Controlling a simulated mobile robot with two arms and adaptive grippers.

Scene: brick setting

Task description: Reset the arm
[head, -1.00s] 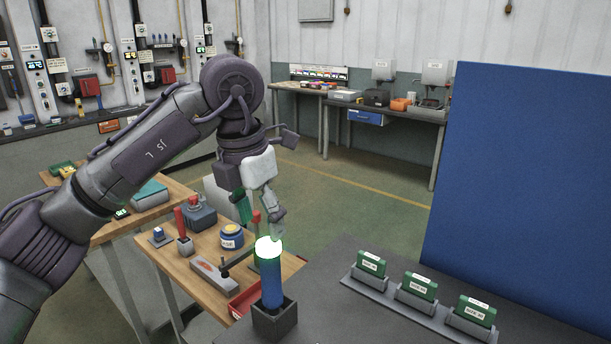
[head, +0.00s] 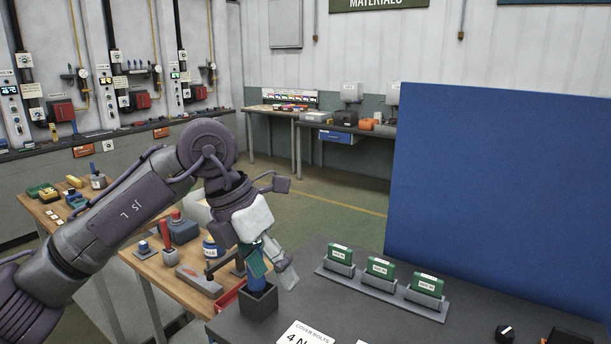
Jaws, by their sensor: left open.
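My left arm comes in from the left, and its gripper (head: 272,265) is open, pointing down at the near left part of the dark table. A blue cylinder (head: 257,285) stands in a black square holder (head: 259,303) just below the gripper. The fingers cover the cylinder's upper part, and I cannot tell whether they touch it. My right gripper is not in view.
Several green labelled blocks (head: 380,267) sit in grey holders on the dark table (head: 345,309). A blue panel (head: 495,190) rises behind them. A white card (head: 305,335) and a black knob (head: 504,333) are near the front. A wooden bench (head: 150,268) with tools stands left.

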